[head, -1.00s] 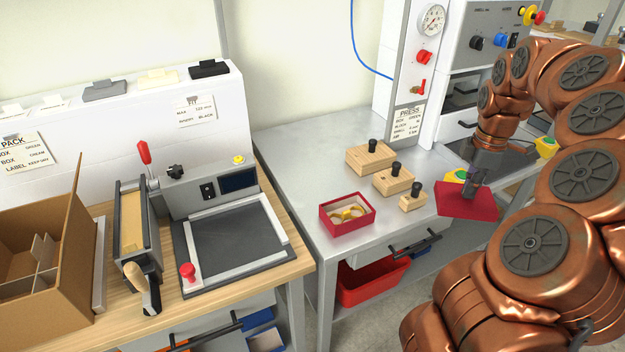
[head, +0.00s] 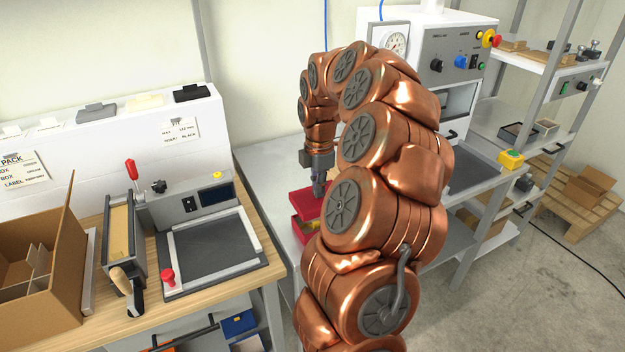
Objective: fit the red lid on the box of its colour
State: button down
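The red lid (head: 306,203) is at my gripper (head: 319,188), whose fingers reach down to its top and appear shut on it. The lid is over the red box (head: 303,231) on the grey metal table (head: 262,180). Part of the box's open inside shows below the lid, with something yellow in it. The lid looks apart from the box, or at most touching its far side; I cannot tell which. My arm hides the right side of both lid and box.
A wooden block (head: 331,173) shows partly behind my arm. To the left, the wooden bench holds a sealing machine (head: 212,248) and an open cardboard box (head: 62,285). The press (head: 450,60) stands behind right.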

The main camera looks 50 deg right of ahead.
jog(key=shift+w+f, duration=0.15)
jog(key=shift+f, duration=0.1)
jog(key=shift+f+b, duration=0.9)
jog(key=shift+f, duration=1.15)
jog(key=shift+f+b, duration=0.7)
jog(key=shift+f, duration=0.85)
dwell(0.7)
jog(key=c, duration=1.2)
grip_release()
jog(key=shift+c, duration=0.2)
notch_tip(320, 180, up, 12)
